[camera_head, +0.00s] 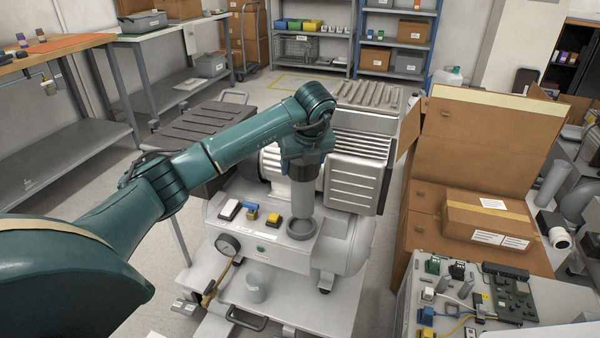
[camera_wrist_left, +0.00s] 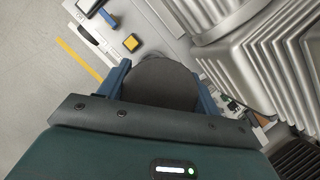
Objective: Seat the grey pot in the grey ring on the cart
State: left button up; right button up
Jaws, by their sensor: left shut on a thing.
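A grey pot (camera_head: 303,197), a tall light cylinder, hangs upright below my left gripper (camera_head: 302,176) over the compressor on the cart. In the left wrist view its round dark grey top (camera_wrist_left: 160,82) sits between the blue fingers of my left gripper (camera_wrist_left: 161,88), which is shut on it. The grey ring (camera_head: 302,229) lies on the compressor's top plate, directly below the pot in the head view. The pot's lower end overlaps the ring there; I cannot tell whether it is inside or just above. My right gripper is not in view.
The ribbed motor housing (camera_head: 357,170) stands close behind and right of the pot. Small white, blue and yellow blocks (camera_head: 252,212) sit left of the ring. A gauge (camera_head: 228,245) and a grey cup (camera_head: 256,288) are nearer. Cardboard boxes (camera_head: 490,218) stand to the right.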

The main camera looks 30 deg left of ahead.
pick_arm(q)
jog(key=shift+w+a+f+n, duration=0.15)
jog(key=shift+a+n, duration=0.15)
jog(key=shift+n, duration=0.4)
jog(key=shift+f+b, duration=0.2)
jog(key=shift+b, duration=0.25)
notch_tip(320, 180, down, 4)
jog(key=b, duration=0.3)
jog(key=shift+f+b, duration=0.45)
jog(key=shift+f, duration=0.1)
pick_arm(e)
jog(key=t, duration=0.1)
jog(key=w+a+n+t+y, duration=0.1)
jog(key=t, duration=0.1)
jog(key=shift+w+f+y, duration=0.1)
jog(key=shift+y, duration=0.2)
pick_arm(q)
jog(key=shift+a+p, duration=0.2)
jog(key=shift+p, duration=0.15)
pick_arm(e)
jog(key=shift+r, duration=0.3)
pick_arm(q)
jog(key=shift+f+b, duration=0.4)
jog(key=shift+f, duration=0.2)
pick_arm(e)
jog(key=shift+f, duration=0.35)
pick_arm(q)
jog(key=o, duration=1.2)
jog(key=shift+o, duration=0.2)
jog(key=shift+g, duration=0.3)
